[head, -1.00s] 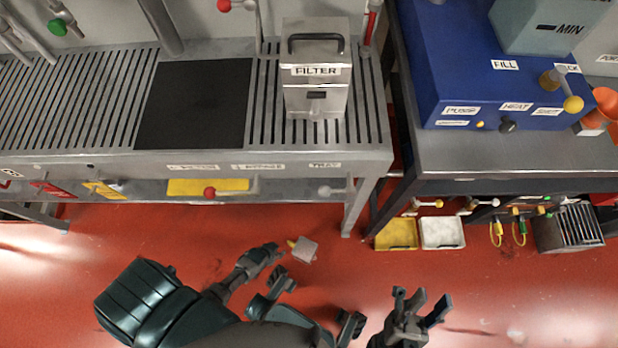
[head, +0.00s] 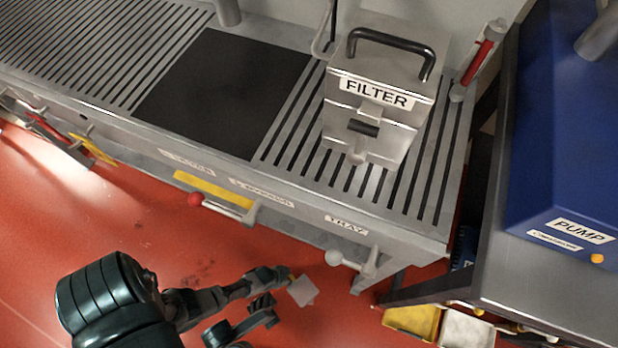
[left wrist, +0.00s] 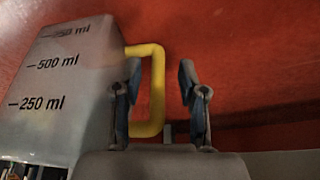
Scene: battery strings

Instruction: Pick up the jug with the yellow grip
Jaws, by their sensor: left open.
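The jug is a pale, cloudy container with ml marks and a yellow grip. It is small in the head view (head: 302,291), low and right of centre, and large at the left of the left wrist view (left wrist: 68,95). My left gripper (head: 279,292) is open beside the jug on its grip side. In the left wrist view my fingers (left wrist: 160,78) stand apart, with the upright bar of the yellow grip (left wrist: 158,100) showing between them. I see no finger closed on it. What the jug rests on cannot be told. My right gripper is out of view.
A slotted metal bench (head: 240,190) with a black panel and a FILTER box (head: 372,100) lies beyond the jug. Valve handles (head: 350,262) stick out of its front. A blue PUMP unit (head: 565,130) stands right. Yellow (head: 412,320) and white trays are low right. Red floor is open at left.

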